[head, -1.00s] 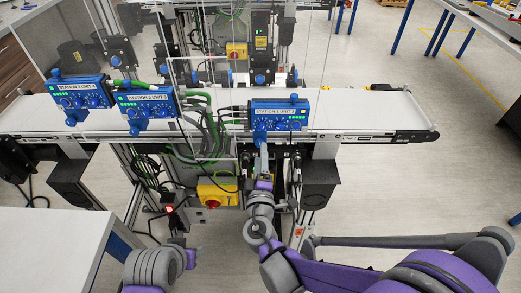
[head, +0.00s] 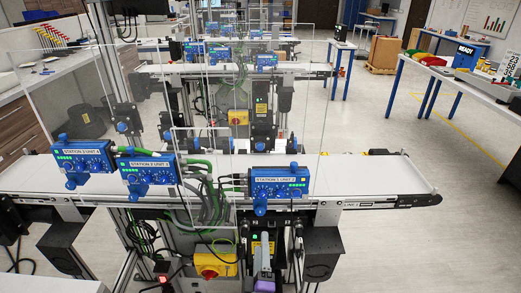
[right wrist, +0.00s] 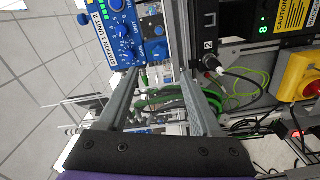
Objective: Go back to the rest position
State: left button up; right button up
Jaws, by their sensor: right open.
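My right gripper (head: 264,250) shows at the bottom centre of the head view, in front of the conveyor frame and below the blue control unit labelled unit 2 (head: 278,187). In the right wrist view its two grey fingers (right wrist: 160,88) are spread apart with nothing held between them. The same blue unit (right wrist: 122,32), with knobs and a label, shows beyond the fingertips at the top of that view. The gripper looks apart from it. My left gripper is out of view.
Two more blue units (head: 83,163) (head: 149,172) hang at the left of the white conveyor belt (head: 365,172). A yellow box with a red switch (head: 214,262) and loose cables sit beside my right gripper. Clear panels stand above the belt. The floor (head: 420,240) at the right is open.

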jog(key=s+d+f+m+g+h, duration=0.2)
jog(key=d+m+g, duration=0.15)
jog(key=d, duration=0.45)
jog(key=s+d+f+m+g+h, duration=0.1)
jog(key=d+f+m+g+h, duration=0.25)
jog(key=d, duration=0.35)
jog(key=s+d+f+m+g+y, duration=0.1)
jog(key=s+m+g+y, duration=0.1)
jog(key=s+m, duration=0.2)
jog(key=s+d+f+m+g+y, duration=0.1)
jog(key=s+f+m+g+y, duration=0.1)
jog(key=s, duration=0.7)
jog(key=shift+s+d+f+m+g+y, duration=0.2)
jog(key=shift+s+f+m+g+y, duration=0.1)
jog(key=shift+m+g+y, duration=0.55)
